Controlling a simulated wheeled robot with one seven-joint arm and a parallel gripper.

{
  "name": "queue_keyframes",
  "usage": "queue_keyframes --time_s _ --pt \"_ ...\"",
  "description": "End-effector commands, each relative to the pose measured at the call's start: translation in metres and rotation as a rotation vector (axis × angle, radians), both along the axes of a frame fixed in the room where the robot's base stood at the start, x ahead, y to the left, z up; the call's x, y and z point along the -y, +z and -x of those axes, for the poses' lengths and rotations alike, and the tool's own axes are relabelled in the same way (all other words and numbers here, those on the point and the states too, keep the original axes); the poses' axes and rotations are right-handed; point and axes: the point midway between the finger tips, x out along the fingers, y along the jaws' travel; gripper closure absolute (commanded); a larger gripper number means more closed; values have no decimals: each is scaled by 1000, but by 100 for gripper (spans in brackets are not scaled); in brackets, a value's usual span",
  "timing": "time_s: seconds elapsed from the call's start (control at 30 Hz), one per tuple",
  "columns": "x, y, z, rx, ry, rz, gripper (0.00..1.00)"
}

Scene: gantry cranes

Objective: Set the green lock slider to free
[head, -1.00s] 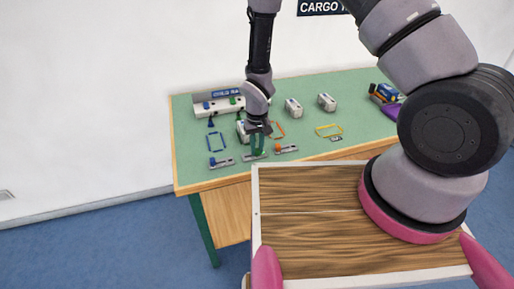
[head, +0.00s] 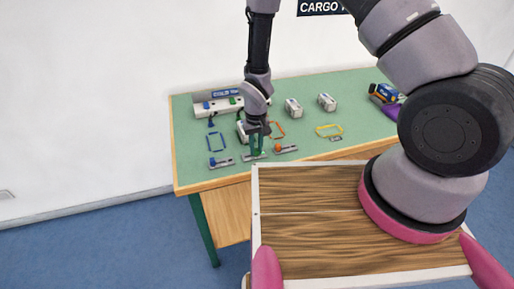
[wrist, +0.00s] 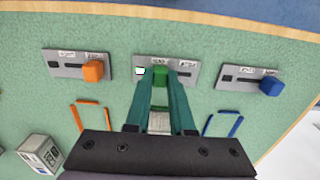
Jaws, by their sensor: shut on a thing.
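The green lock slider shows in the wrist view as a grey plate (wrist: 187,76) with a green knob (wrist: 159,73) left of the plate's middle. Small labels sit along the plate's edge, too blurred to read. My gripper (wrist: 160,84) has its two green fingers closed around the knob, one on each side. In the head view my gripper (head: 257,151) reaches down to the green slider's plate (head: 250,158) at the table's front edge. The fingers and arm hide the knob there.
An orange-knob slider (wrist: 70,68) lies left and a blue-knob slider (wrist: 242,78) right in the wrist view, both close by. Blue (head: 216,141) and yellow (head: 329,131) outlines mark the green table (head: 300,145). White blocks (head: 293,108) stand behind.

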Motion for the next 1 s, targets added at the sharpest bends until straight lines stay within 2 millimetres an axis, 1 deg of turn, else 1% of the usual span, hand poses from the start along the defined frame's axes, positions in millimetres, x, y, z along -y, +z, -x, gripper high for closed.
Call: queue_keyframes --time_s 0.2,0.23,0.3,0.5,0.53,0.57,0.6,0.9,1.0 --pt "-34 0 10 2 5 -2 100" --pt "-37 0 11 1 4 -1 100" --pt "-40 0 12 0 1 -1 100" --pt "-40 0 12 -1 2 -2 100" --pt "-41 0 12 -1 2 -3 75" --pt "-41 0 12 -1 2 -3 63" --pt "-41 0 12 0 2 -3 48" --pt "-39 0 11 0 1 -1 48" --pt "-40 6 11 1 0 -2 48"
